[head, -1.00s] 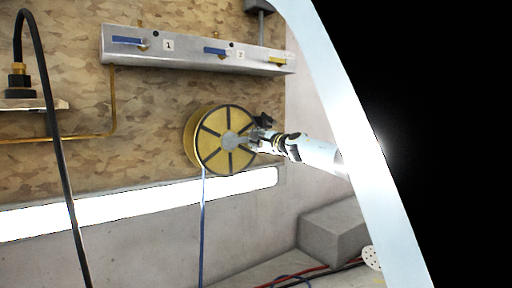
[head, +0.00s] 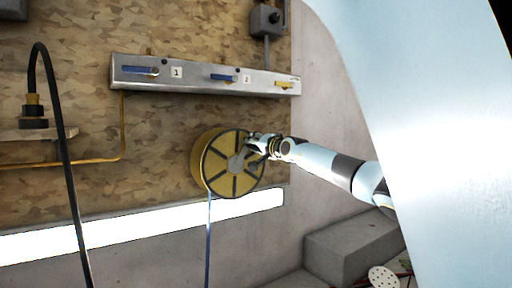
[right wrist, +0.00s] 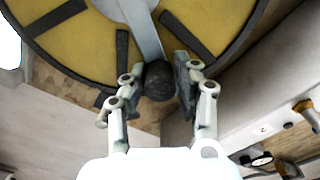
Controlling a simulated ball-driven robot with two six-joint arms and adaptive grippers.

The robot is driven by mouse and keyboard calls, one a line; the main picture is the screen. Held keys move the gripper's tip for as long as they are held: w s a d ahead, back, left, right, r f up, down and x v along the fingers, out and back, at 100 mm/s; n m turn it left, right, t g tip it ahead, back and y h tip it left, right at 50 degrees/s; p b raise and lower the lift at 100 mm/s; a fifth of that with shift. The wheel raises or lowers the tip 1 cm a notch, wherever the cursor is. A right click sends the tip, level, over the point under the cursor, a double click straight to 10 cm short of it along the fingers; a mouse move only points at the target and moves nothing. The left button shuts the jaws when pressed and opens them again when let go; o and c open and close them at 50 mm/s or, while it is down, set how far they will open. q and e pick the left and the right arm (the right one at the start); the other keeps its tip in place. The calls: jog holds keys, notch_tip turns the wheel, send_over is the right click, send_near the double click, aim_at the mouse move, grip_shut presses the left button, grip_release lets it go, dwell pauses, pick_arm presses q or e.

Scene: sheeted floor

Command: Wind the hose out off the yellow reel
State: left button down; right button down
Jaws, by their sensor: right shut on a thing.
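The yellow reel (head: 216,165) with dark spokes is mounted on the patterned wall; it fills the top of the right wrist view (right wrist: 90,50). A grey crank arm (right wrist: 143,30) runs out from its hub to a dark round knob (right wrist: 158,82). My right gripper (head: 252,147) is shut on this knob, one finger on each side, with the crank pointing up and right in the head view. The blue hose (head: 208,238) hangs straight down from the reel's lower left; its lower end is out of view. My left gripper is not in view.
A metal rail (head: 205,77) with blue and yellow levers is above the reel. A black hose (head: 66,170) arches at the left. A bright strip (head: 130,224) runs below the reel. A grey block (head: 350,245) and a perforated white disc (head: 384,278) are at lower right.

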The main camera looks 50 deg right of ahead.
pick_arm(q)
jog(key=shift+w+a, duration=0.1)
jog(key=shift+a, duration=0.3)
pick_arm(e)
jog(key=shift+w+a+r+n, duration=0.15)
jog(key=shift+a+r+n, duration=0.1)
jog(key=shift+a+n, duration=0.5)
jog(key=shift+w+a+r+n, duration=0.2)
jog(key=shift+a+n, duration=0.25)
jog(key=shift+n, duration=0.5)
jog(key=c, duration=1)
grip_release()
jog(key=shift+r, duration=0.1)
notch_tip(320, 180, up, 10)
jog(key=shift+f, duration=0.1)
